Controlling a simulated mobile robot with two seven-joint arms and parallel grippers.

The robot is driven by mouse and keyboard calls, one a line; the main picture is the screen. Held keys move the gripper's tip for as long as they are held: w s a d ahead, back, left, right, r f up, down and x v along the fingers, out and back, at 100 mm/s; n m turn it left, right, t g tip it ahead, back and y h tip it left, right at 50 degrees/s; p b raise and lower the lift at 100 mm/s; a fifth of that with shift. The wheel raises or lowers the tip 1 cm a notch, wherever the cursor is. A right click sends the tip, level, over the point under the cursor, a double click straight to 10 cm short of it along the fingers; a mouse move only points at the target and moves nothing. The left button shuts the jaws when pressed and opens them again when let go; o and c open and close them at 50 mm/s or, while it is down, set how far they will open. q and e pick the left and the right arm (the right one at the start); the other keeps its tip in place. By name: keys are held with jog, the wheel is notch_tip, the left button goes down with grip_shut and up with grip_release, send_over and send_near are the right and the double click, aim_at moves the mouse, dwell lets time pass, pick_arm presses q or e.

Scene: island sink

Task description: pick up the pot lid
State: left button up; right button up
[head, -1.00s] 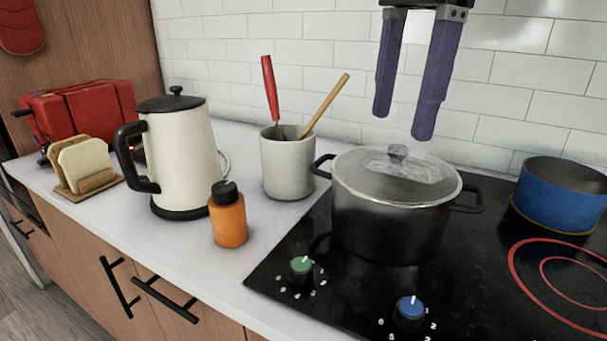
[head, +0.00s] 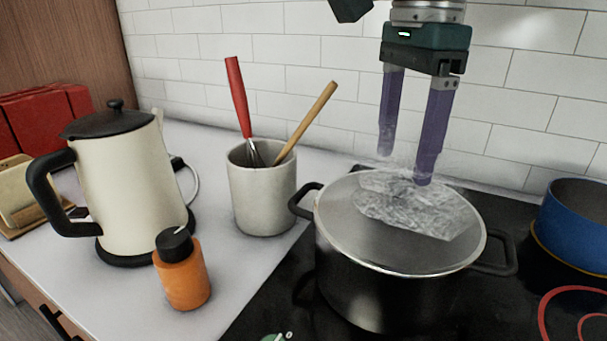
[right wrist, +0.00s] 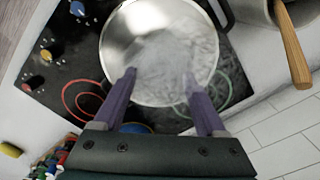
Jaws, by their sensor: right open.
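The pot lid (head: 385,248) is a clear, round lid with a metal rim, lying on a black two-handled pot (head: 375,300) on the cooktop. A whitish, blurred patch covers much of it, and I cannot make out its knob now. My right gripper (head: 405,166) points down, open and empty, with its purple fingertips just above the far part of the lid. In the right wrist view the lid (right wrist: 125,30) fills the space ahead of and between the spread fingers (right wrist: 160,76). I cannot tell whether they touch it. My left gripper is not in view.
A grey utensil crock (head: 262,205) with two handles sticking up stands left of the pot. An orange bottle (head: 183,280) and a cream kettle (head: 135,190) are farther left. A blue pot (head: 575,228) stands on the right. A tiled wall (head: 290,50) is close behind.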

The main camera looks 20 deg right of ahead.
aim_at(402, 182)
jog(key=shift+s+d+f+p, duration=0.1)
jog(key=shift+d+f+p, duration=0.05)
jog(key=shift+f, duration=0.85)
jog(key=shift+d+f+p, duration=0.1)
jog(key=shift+f+p, duration=0.05)
jog(key=shift+f, duration=0.8)
grip_shut()
